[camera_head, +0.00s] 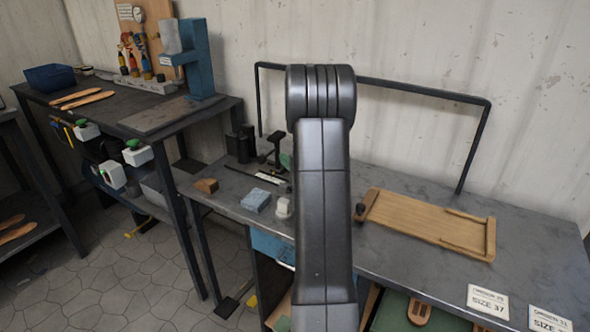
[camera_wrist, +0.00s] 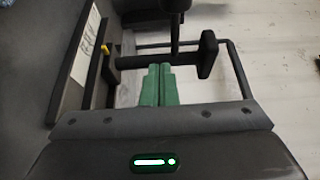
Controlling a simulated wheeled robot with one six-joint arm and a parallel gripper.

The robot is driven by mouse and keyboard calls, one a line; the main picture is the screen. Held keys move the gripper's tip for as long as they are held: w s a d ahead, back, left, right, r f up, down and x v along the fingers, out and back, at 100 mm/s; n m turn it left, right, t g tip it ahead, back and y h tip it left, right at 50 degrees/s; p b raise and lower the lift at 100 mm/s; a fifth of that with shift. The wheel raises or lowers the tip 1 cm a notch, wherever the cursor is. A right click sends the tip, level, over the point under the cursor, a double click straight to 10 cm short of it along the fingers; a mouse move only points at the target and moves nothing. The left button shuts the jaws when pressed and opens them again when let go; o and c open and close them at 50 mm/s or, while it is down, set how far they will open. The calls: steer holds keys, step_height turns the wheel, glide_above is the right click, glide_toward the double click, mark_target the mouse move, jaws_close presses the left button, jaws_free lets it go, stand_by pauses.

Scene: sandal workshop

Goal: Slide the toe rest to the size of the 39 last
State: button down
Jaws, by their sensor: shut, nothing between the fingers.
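In the wrist view my gripper (camera_wrist: 159,68) has its green fingers shut together, with nothing between them. The fingertips are right at a black crossbar (camera_wrist: 142,60), which seems to be the toe rest; I cannot tell whether they touch it. A yellow pointer (camera_wrist: 106,47) stands at the bar's left end, beside a white scale strip (camera_wrist: 85,48) whose reading I cannot make out. In the head view the black fixture (camera_head: 277,145) and its white scale (camera_head: 269,178) show left of my arm. My arm hides part of it. I cannot identify the 39 last.
A blue block (camera_head: 256,200), a small white item (camera_head: 284,208) and a brown wooden piece (camera_head: 206,186) lie near the fixture. A wooden board (camera_head: 420,222) and a size 37 card (camera_head: 488,299) are on the right of the bench. A black rail (camera_head: 420,92) runs behind.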

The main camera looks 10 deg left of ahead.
steer(key=shift+w+a, duration=0.5)
steer(key=shift+w+a, duration=0.4)
steer(key=shift+s, duration=0.15)
